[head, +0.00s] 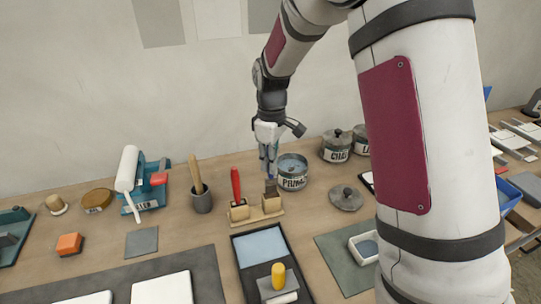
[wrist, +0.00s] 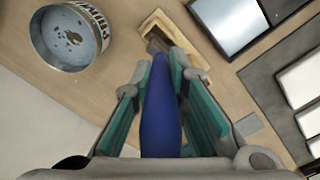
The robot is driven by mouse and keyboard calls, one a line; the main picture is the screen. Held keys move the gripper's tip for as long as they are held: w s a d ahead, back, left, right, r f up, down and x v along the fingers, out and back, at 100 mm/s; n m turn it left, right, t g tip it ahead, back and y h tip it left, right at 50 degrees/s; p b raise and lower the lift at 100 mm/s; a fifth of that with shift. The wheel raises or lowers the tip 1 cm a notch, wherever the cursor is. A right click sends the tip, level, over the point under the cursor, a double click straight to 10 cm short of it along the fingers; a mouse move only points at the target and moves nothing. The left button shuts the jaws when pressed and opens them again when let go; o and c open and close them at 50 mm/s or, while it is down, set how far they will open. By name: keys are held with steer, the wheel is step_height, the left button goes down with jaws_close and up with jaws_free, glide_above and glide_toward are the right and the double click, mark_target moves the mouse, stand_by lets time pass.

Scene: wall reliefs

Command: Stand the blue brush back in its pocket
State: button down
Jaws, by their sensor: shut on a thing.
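My gripper (head: 268,150) is shut on the blue brush (wrist: 162,110), gripping its handle. The brush hangs with its dark head downward; the head view shows only a little of the blue handle (head: 271,168) between my fingers. The wooden brush holder (head: 254,216) stands on the table just below. A red brush (head: 236,187) stands upright in its left pocket. The blue brush's dark head (head: 270,188) shows at the right pocket. In the wrist view it overlaps the holder (wrist: 182,37). I cannot tell whether its tip is inside the pocket.
An open primer tin (head: 293,180) stands close behind and right of the holder. Its likely lid (head: 346,198) lies farther right. A grey cup with a wooden-handled tool (head: 202,200) stands left. A black tray (head: 240,256) lies in front. Bare table shows between them.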

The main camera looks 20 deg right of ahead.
mark_target(271, 177)
steer(key=shift+f+b, duration=0.5)
steer(key=shift+f, duration=1.5)
steer(key=shift+f+b, duration=0.45)
steer(key=shift+f, duration=1.05)
steer(key=c, duration=1)
jaws_free()
steer(key=shift+r, duration=0.1)
steer(key=shift+r+p, duration=1.35)
steer(key=shift+r, duration=2.6)
